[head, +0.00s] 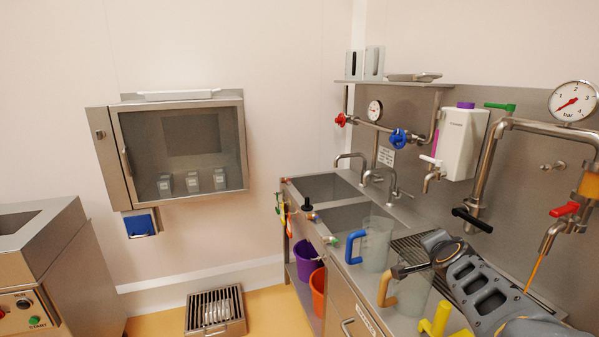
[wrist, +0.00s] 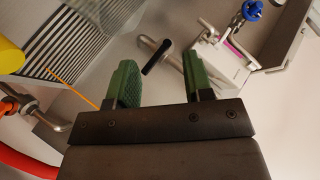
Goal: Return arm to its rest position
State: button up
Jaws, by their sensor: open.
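My gripper (wrist: 159,62) shows in the wrist view with its two green fingers spread apart and nothing between them. In the head view my grey arm (head: 488,287) reaches over the right end of the steel counter, above the slatted drain. My fingers cannot be made out clearly there. A clear jug with a blue handle (head: 376,243) and a clear jug with a tan handle (head: 408,291) stand on the counter just left of my arm. The arm partly overlaps the drain.
A red-handled tap (head: 548,236) lets out a thin orange stream at the right. A black-handled tap (head: 473,219) juts from the wall behind my arm. A yellow-handled item (head: 437,321) is close in front. Sinks (head: 328,187) lie left; open floor (head: 265,312) lies beyond.

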jog(key=s+a+f+n+g+y, duration=0.2)
jog(key=s+a+f+n+g, duration=0.2)
jog(key=s+a+n, duration=0.3)
jog(key=s+a+f+n+g+y, duration=0.2)
jog(key=s+a+f+n+g, duration=0.2)
jog(key=s+a+f+n, duration=0.3)
jog(key=s+a, duration=0.2)
jog(key=a, duration=0.2)
jog(key=shift+s+n+y, duration=0.3)
jog(key=shift+s, duration=0.05)
